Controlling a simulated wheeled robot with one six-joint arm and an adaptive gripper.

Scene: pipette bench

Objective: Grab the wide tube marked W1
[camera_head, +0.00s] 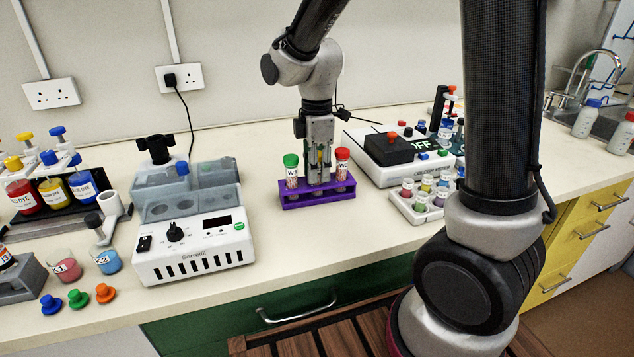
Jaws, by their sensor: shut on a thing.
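A purple rack (297,203) stands on the bench near the middle of the view and holds wide tubes. A green-capped tube (291,176) is at its left and a red-capped tube (342,164) at its right. Both have white labels starting with W; the digits are too small to read surely. My gripper (319,181) points straight down between these two, low over the middle of the rack. It is shut on the middle tube, which it mostly hides. The label of that tube cannot be seen, and I cannot tell whether it is still seated.
A water bath (195,249) stands left of the rack. A white device with a black block (388,147) and a tray of small vials (411,212) are to the right. Coloured stoppers (78,299) lie at the front left. The bench in front of the rack is clear.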

